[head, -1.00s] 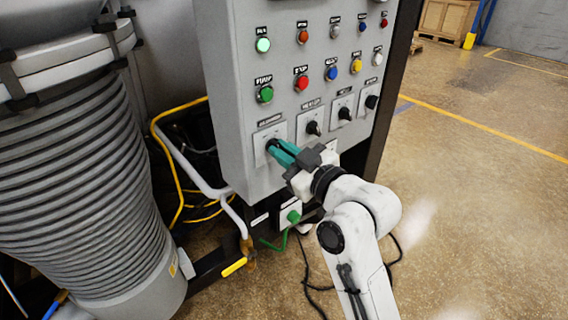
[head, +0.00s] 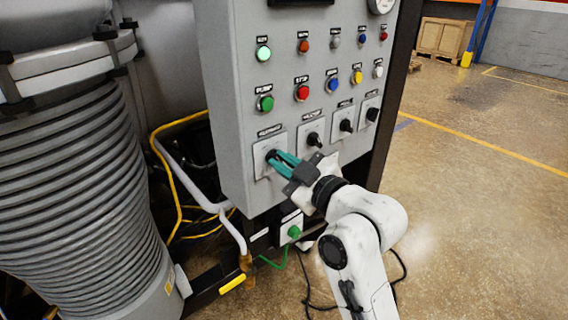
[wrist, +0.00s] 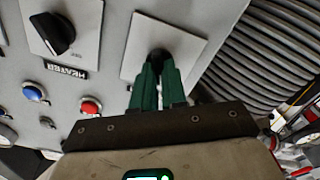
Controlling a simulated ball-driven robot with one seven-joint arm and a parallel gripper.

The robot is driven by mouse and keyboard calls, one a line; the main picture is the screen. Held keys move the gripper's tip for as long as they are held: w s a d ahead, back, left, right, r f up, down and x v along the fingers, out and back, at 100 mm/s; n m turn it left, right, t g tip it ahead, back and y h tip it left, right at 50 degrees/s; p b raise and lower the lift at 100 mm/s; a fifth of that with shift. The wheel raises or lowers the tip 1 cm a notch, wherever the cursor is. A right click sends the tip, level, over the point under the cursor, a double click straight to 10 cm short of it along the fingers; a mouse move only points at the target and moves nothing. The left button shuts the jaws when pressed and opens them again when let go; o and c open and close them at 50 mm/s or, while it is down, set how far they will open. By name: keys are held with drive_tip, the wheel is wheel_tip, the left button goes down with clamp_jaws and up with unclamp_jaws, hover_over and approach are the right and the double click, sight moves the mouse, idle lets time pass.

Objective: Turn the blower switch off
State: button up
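The control panel (head: 228,105) carries a row of several black rotary switches on pale plates. My gripper (head: 276,158) is at the leftmost switch (head: 270,154) of that row; the label above it is too blurred to read. In the wrist view my gripper's green fingers (wrist: 159,62) close in on this switch's dark knob (wrist: 158,52), and they hide most of it. The two fingertips lie on either side of the knob and appear to grip it. The knob's exact angle is hidden.
The neighbouring switch (head: 314,139) is labelled HEATER in the wrist view (wrist: 60,35). Coloured buttons, such as the red one (head: 302,93), sit above the switches. A ribbed grey cylinder (head: 75,180) stands at left. The floor (head: 480,190) at right is clear.

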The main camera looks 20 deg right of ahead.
drive_tip(key=o, duration=0.4)
drive_tip(key=shift+o, duration=0.2)
drive_tip(key=b+v, duration=0.1)
drive_tip(key=v, duration=1)
drive_tip(key=shift+w, duration=0.1)
